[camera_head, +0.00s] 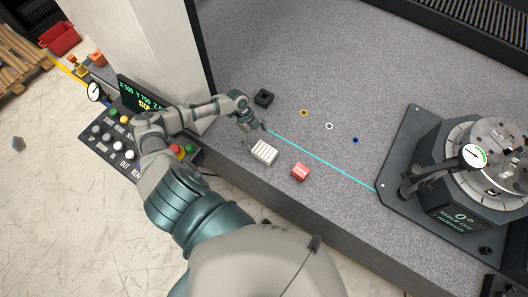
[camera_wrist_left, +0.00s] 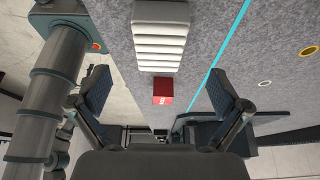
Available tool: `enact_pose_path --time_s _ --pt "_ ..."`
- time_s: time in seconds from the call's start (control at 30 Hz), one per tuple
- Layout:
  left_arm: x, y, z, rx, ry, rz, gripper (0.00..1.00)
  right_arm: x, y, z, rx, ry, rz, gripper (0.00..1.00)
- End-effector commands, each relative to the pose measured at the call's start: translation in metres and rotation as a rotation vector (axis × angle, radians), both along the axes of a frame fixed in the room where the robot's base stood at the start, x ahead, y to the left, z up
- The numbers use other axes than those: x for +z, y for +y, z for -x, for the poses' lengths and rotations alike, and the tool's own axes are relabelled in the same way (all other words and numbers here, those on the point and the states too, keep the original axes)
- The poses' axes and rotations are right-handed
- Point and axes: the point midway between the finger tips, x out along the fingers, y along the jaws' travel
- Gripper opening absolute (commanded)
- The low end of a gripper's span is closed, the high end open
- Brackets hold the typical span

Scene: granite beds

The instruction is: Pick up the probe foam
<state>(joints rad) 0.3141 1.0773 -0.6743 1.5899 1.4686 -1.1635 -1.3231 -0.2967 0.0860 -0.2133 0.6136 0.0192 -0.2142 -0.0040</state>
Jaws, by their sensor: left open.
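A white ribbed block (camera_head: 264,152), which looks like the probe foam, lies on the grey granite bed near its front edge. In the left wrist view the white block (camera_wrist_left: 160,40) shows at the top centre, with its ribs running across. My left gripper (camera_head: 254,136) is just behind and left of the block in the head view. Its two fingers (camera_wrist_left: 157,86) are spread wide with nothing between them. From these views I cannot tell its exact height above the bed. My right gripper is not in view.
A red block (camera_head: 300,171) lies right of the white one. A dark box (camera_head: 263,98) and small rings (camera_head: 304,113) lie farther back. A cyan line (camera_head: 320,157) crosses the granite (camera_head: 300,60). A rotary table with a dial gauge (camera_head: 474,153) stands right; a button panel (camera_head: 118,140) is left.

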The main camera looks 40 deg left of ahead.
Motion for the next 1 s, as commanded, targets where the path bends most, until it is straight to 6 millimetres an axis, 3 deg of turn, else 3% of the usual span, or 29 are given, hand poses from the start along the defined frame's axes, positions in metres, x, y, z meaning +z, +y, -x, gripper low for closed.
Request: enact_pose_path --time_s 0.13,0.37,0.63,1.0 --pt "-0.025 -0.010 0.000 0.001 0.002 0.002 1.00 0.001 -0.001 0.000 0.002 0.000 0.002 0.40" --pt "-0.042 -0.017 -0.001 0.000 0.000 0.004 1.00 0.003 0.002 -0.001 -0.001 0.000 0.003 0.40" --pt "-0.077 -0.037 -0.002 0.002 0.002 0.004 1.00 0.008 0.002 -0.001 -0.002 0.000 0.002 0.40" --pt "-0.083 -0.040 -0.002 0.001 0.001 0.001 1.00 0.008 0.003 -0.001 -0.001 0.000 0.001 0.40"
